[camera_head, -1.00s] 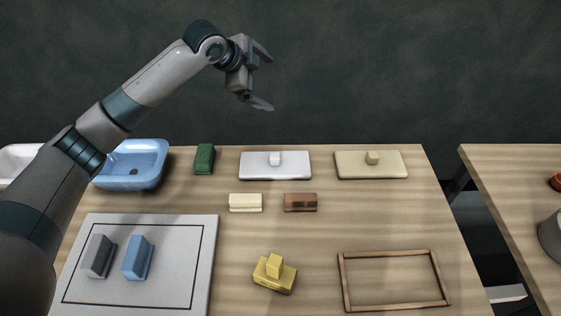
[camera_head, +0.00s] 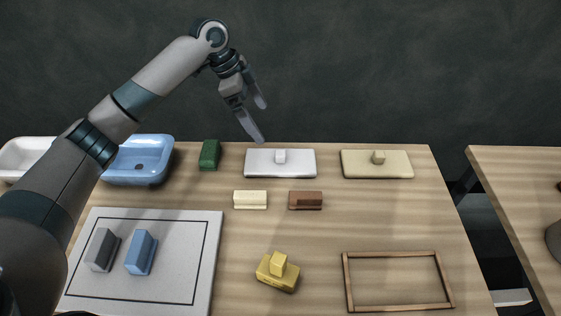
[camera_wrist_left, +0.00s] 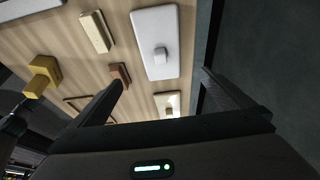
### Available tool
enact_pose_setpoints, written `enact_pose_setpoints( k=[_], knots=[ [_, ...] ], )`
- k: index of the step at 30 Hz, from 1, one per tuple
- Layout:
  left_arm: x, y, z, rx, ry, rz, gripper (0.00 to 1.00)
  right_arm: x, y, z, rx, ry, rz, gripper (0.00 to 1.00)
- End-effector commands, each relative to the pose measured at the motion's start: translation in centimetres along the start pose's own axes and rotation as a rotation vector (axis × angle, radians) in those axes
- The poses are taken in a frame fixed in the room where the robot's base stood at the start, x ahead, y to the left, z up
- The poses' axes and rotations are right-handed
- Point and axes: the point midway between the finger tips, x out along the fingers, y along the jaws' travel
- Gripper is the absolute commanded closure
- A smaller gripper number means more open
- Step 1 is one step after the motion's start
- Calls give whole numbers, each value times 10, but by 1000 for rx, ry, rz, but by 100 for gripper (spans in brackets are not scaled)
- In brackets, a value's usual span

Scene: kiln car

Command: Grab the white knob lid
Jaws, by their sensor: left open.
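The white knob lid (camera_head: 262,163) is a flat white slab with a small block knob (camera_head: 280,156) on top, lying at the back of the table. It also shows in the left wrist view (camera_wrist_left: 152,28), its knob towards the lower middle of the slab. My left gripper (camera_head: 257,122) is open and empty, its fingers pointing down above and behind the white lid's left part, apart from it. In the left wrist view the lid lies between and beyond the two spread fingers (camera_wrist_left: 165,95). My right gripper is not in view.
A cream knob lid (camera_head: 400,166) lies right of the white one. A green block (camera_head: 209,154) and a blue basin (camera_head: 138,165) are to its left. Cream (camera_head: 250,200) and brown (camera_head: 306,201) blocks lie in front. A yellow knobbed block (camera_head: 277,271) and wooden frame (camera_head: 399,254) are nearer.

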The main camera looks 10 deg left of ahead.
Motion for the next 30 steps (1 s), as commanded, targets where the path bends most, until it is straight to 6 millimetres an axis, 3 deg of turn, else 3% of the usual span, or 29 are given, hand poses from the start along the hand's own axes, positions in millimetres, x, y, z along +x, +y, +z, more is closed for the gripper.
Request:
enact_pose_setpoints(
  k=[5, 10, 21, 30],
  knots=[
    [21, 1, -1, -1, 0, 3, 0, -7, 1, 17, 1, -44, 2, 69],
    [49, 1, -1, -1, -1, 4, 0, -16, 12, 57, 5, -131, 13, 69],
    [107, 0, 0, 0, -1, 2, 0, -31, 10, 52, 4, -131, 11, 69],
    [116, 0, 1, 1, -1, -1, 0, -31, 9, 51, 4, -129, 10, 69]
  ],
)
